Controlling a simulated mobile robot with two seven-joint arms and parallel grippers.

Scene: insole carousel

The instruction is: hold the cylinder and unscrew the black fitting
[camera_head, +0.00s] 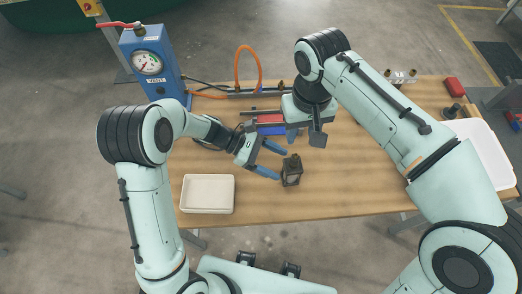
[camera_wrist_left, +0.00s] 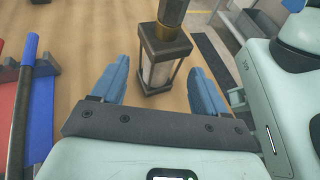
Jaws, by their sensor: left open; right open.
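A dark, cage-like holder with a pale cylinder (camera_wrist_left: 158,72) inside stands upright on the table; in the head view the cylinder unit (camera_head: 292,173) is right of centre. A dark fitting (camera_wrist_left: 172,12) with a brass-coloured ring below it tops the unit; its upper end is cut off in the left wrist view. My left gripper (camera_head: 280,165) is open, its blue fingers pointing at the unit from the left. In the left wrist view the unit stands between and beyond the fingertips, with gaps on both sides. My right gripper (camera_head: 304,137) is open and empty, above and behind the unit.
A white tray (camera_head: 208,208) lies front left on the wooden table (camera_head: 340,195). A blue gauge box (camera_head: 150,65) stands at the back left. Red and blue parts (camera_head: 270,129) lie behind my left gripper. A white bin (camera_head: 484,150) is at the right.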

